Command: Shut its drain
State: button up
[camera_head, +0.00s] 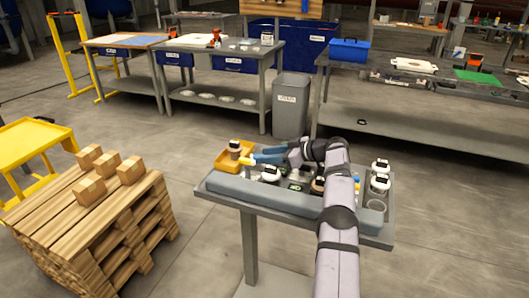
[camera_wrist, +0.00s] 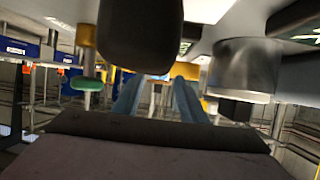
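My gripper (camera_head: 255,157) reaches left over the small grey table. Its two blue fingers also show in the wrist view (camera_wrist: 158,82), apart, with nothing visible between them. The fingertips are beside an orange-yellow tray (camera_head: 223,166), near a brown jar (camera_head: 234,149) with a dark top and a white label. I cannot make out a filter press drain for certain. In the wrist view, a green piece (camera_wrist: 87,84) under a yellow stem is left of the fingers; I cannot tell what it is. A dark rounded shape (camera_wrist: 140,35) hides much above the fingers.
The table (camera_head: 299,199) holds white-lidded jars (camera_head: 380,175) and a clear cup (camera_head: 376,206) at right. A white-and-grey cylinder (camera_wrist: 244,72) is close on the right in the wrist view. A pallet stack (camera_head: 95,225) stands left; a grey bin (camera_head: 291,105) stands behind.

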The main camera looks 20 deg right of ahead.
jog(key=shift+w+a+f+p, duration=0.2)
jog(key=shift+w+a+p, duration=0.1)
jog(key=shift+a, duration=0.1)
grip_shut()
jog(key=b, duration=0.3)
jog(key=shift+w+f, duration=0.1)
jog(key=shift+f, duration=0.15)
jog(key=b, duration=0.5)
jog(key=shift+r+m+t+h, duration=0.15)
jog(key=shift+m+t+h, duration=0.15)
jog(key=shift+h, duration=0.1)
jog(key=b, duration=0.4)
jog(key=shift+r+m, duration=0.15)
jog(key=shift+m, duration=0.15)
jog(key=shift+r, duration=0.1)
